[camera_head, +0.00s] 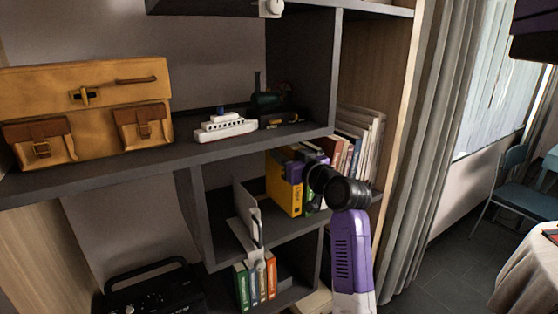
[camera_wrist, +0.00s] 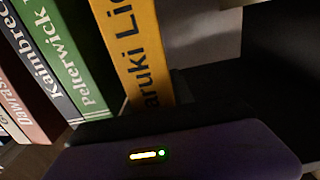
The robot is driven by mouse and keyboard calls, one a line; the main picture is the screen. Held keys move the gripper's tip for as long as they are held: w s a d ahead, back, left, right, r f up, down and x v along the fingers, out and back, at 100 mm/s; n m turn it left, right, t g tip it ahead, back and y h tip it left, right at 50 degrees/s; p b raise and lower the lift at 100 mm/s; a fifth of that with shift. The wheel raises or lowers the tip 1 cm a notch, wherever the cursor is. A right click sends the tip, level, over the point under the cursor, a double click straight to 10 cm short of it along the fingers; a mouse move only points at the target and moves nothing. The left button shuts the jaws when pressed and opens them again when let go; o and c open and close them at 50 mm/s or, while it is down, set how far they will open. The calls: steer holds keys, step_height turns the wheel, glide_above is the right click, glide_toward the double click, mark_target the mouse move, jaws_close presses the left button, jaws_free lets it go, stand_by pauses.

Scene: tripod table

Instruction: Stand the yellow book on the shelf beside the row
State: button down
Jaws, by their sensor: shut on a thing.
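The yellow book (camera_head: 280,186) is upright at the left end of the row, in the middle shelf compartment of the head view. In the wrist view the yellow book (camera_wrist: 133,50) has dark lettering on its spine and stands beside a green book (camera_wrist: 65,55). Whether the book's bottom rests on the shelf board is unclear.
A light bookend-like panel (camera_head: 248,212) stands to the left in the same compartment. A toy ship (camera_head: 225,127) and a brown satchel (camera_head: 90,110) are on the shelf above. More books (camera_head: 255,281) stand below. A dark upright divider (camera_head: 196,205) bounds the compartment's left.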

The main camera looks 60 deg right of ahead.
steer(key=shift+x, duration=1.25)
steer(key=shift+f+p, duration=0.45)
steer(key=shift+f, duration=1.3)
steer(key=c, duration=1.5)
jaws_free()
steer(key=shift+f, duration=0.25)
steer(key=o, duration=0.4)
steer(key=shift+r, duration=0.1)
steer(key=b+v, duration=0.2)
steer(key=v, duration=1)
steer(key=shift+r, duration=0.1)
